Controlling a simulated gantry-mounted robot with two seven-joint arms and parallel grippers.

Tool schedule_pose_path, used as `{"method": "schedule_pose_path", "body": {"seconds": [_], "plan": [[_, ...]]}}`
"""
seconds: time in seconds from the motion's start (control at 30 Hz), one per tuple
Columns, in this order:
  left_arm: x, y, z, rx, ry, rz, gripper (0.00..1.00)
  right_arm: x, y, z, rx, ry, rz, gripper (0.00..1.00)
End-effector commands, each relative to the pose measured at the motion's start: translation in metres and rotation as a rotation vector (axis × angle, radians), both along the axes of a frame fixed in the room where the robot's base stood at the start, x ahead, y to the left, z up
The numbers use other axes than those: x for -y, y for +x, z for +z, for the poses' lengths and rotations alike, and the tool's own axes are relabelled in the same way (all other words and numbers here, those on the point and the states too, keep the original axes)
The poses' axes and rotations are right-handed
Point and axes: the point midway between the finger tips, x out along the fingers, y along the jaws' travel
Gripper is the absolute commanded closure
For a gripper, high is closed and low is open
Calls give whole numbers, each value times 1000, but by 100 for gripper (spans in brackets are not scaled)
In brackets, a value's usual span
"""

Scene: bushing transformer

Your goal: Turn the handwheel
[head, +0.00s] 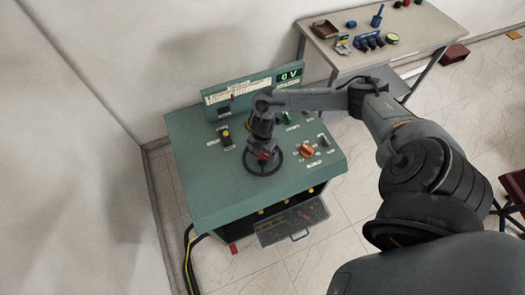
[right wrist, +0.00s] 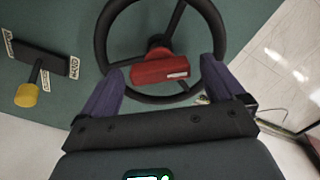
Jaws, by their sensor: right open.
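The black handwheel (head: 263,175) lies on the top of the green control console, near its middle. It also shows in the right wrist view (right wrist: 101,45), with its hub and spokes near the top. A red block with a white label (right wrist: 160,70) is seen within the ring, just below the hub; I cannot tell whether it is part of the wheel. My right gripper (right wrist: 161,66) is open, its two fingers near the wheel's rim on either side of the red block. Contact is unclear. In the head view the right gripper (head: 262,154) is over the wheel. My left gripper is not in view.
The console (head: 190,165) bears a yellow-knobbed lever (head: 226,135), an orange knob (head: 306,151) and a display reading 0 V (head: 290,75). An open drawer (head: 291,222) juts from its front. A workbench (head: 432,30) with several small items stands at the upper right.

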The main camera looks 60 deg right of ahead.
Motion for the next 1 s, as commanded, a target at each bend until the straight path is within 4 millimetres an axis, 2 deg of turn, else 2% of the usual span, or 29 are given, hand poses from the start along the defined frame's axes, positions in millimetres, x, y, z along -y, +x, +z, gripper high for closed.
{"method": "schedule_pose_path", "body": {"seconds": [0.3,0.8,0.83,1.0], "plan": [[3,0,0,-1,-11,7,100,0,0,-2,0,0,0,4],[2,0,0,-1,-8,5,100,0,0,-2,0,0,0,81],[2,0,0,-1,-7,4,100,0,0,-2,1,0,0,85],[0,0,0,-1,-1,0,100,1,-1,-1,0,0,6,85]]}}
